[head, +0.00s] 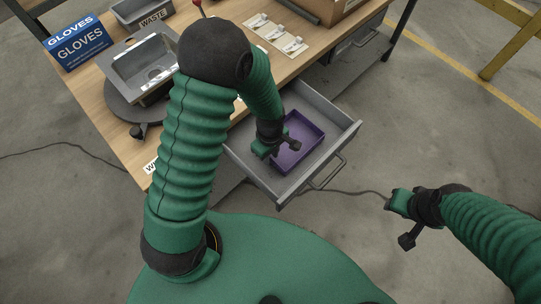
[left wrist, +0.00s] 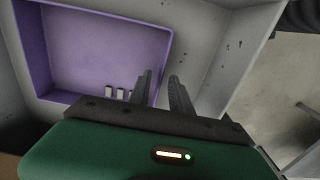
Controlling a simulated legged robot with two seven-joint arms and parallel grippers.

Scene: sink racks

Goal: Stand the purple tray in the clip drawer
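The purple tray (head: 301,130) lies flat inside the open grey drawer (head: 341,135). My left gripper (head: 280,150) is low over the tray's near side in the head view. In the left wrist view, the tray (left wrist: 95,50) fills the upper left. The two dark fingers of my left gripper (left wrist: 160,88) are apart, with the tray's side wall running between them; I cannot tell whether they touch it. Two small whitish pieces (left wrist: 115,92) show at the tray's lower edge. My right gripper (head: 401,218) hangs over the floor, right of the drawer, apart from everything; its finger gap is unclear.
The wooden bench (head: 130,165) carries a blue gloves box (head: 80,45), a waste bin (head: 145,12), a metal container on a round dark base (head: 140,68) and a mat with clips (head: 277,36). A drawer handle (head: 330,175) sticks out in front.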

